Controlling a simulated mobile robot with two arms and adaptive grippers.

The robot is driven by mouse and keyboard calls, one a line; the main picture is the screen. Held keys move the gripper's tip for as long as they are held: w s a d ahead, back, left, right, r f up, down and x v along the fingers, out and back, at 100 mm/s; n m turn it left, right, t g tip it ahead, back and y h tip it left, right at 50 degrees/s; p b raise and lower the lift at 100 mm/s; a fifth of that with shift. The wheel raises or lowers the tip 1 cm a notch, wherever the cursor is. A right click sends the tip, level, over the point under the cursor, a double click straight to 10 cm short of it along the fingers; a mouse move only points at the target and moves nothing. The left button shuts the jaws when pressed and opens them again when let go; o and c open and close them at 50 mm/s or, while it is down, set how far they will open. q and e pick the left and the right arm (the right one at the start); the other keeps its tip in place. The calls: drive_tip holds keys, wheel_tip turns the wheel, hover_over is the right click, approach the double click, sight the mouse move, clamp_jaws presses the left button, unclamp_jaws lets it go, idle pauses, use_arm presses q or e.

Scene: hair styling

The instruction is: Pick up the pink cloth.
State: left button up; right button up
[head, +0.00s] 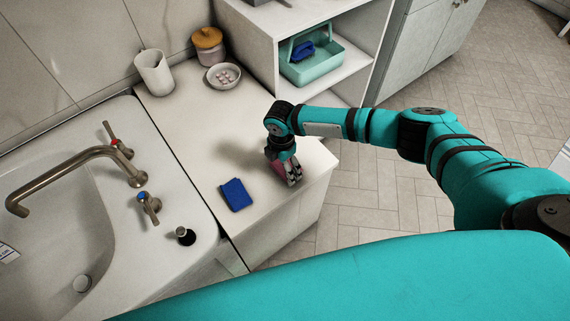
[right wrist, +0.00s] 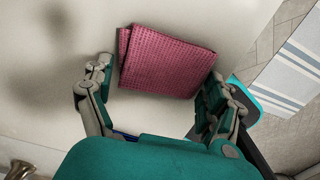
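The pink cloth (right wrist: 166,60) is folded into a flat rectangle and lies on the white countertop. In the head view only a small pink part (head: 276,167) shows behind my right gripper (head: 287,175), which points down at the counter. In the right wrist view my right gripper (right wrist: 158,82) is open, with one finger on the left and one on the right of the cloth. The right finger is close to the cloth's right edge; I cannot tell whether it touches. My left gripper is not in view.
A folded blue cloth (head: 236,194) lies left of my right gripper. The sink (head: 62,225) with its faucet (head: 90,160) is further left. A white cup (head: 154,73), a bowl (head: 223,77) and an orange-lidded jar (head: 208,46) stand at the back. The counter's middle is clear.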

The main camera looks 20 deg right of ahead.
drive_tip(key=shift+c, duration=0.9)
drive_tip(key=shift+r, duration=0.1)
drive_tip(key=shift+r, duration=0.6)
wheel_tip(320, 180, up, 2)
drive_tip(key=shift+r, duration=0.2)
drive_tip(key=s+a+r, duration=0.1)
drive_tip(key=s+a, duration=0.8)
drive_tip(key=s, duration=0.3)
drive_tip(key=shift+s+a+p, duration=0.35)
drive_tip(key=shift+s, duration=0.05)
drive_tip(key=shift+r, duration=0.1)
